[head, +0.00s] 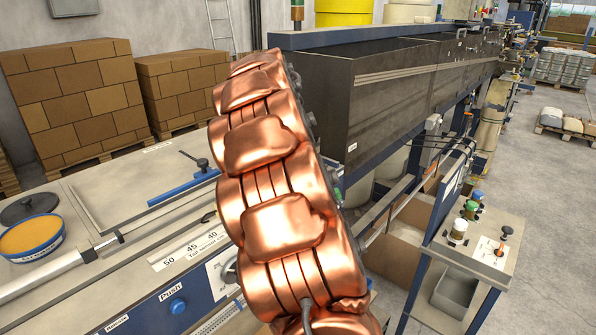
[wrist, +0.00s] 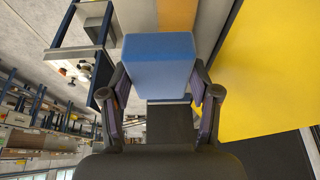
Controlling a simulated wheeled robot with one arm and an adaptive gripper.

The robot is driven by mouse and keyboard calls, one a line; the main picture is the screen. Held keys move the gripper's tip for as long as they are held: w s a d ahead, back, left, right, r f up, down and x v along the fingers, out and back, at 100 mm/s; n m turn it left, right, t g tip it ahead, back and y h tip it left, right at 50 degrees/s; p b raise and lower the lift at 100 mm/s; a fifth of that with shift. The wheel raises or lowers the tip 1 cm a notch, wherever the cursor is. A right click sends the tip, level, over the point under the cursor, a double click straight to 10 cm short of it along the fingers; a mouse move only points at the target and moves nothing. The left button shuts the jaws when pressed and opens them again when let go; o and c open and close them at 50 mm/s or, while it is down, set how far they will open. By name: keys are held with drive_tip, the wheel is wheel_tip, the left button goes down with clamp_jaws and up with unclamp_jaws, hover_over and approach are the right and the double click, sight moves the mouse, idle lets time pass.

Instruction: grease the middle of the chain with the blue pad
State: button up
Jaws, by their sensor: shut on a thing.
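The blue pad (wrist: 159,64) is a block held between the two fingers of my gripper (wrist: 161,92) in the wrist view. My gripper is shut on it, with one finger on each side. In the head view my copper-coloured arm fills the middle, and neither my gripper nor the pad shows there. I cannot make out the chain in either view. An open tub of orange-yellow grease (head: 31,237) stands on the bench at the left of the head view.
A dark round lid (head: 29,208) lies behind the tub. The long dark machine (head: 400,90) runs back to the right. A small table (head: 475,245) with small bottles stands at the right. A large yellow surface (wrist: 265,80) is close on the right of the wrist view. Open floor (head: 560,220) lies far right.

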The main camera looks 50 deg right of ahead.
drive_tip(key=shift+d, duration=1.25)
drive_tip(key=shift+a+f+b, duration=0.15)
drive_tip(key=shift+a+b, duration=0.45)
drive_tip(key=shift+a, duration=0.65)
drive_tip(key=shift+a+f+b, duration=0.1)
drive_tip(key=shift+a+b, duration=0.5)
drive_tip(key=shift+a, duration=0.6)
drive_tip(key=shift+w+a+r+b, duration=0.15)
drive_tip(key=shift+a+b, duration=0.45)
drive_tip(key=shift+a, duration=0.85)
drive_tip(key=shift+s+a+r+b, duration=0.15)
drive_tip(key=shift+a+b, duration=0.4)
drive_tip(key=shift+a, duration=0.9)
drive_tip(key=shift+d+f+p, duration=0.1)
drive_tip(key=shift+d+p, duration=0.4)
drive_tip(key=shift+d, duration=4.85)
drive_tip(key=shift+r+p, duration=0.2)
drive_tip(key=shift+p, duration=0.1)
drive_tip(key=shift+r+p, duration=1.4)
drive_tip(key=shift+r, duration=2.55)
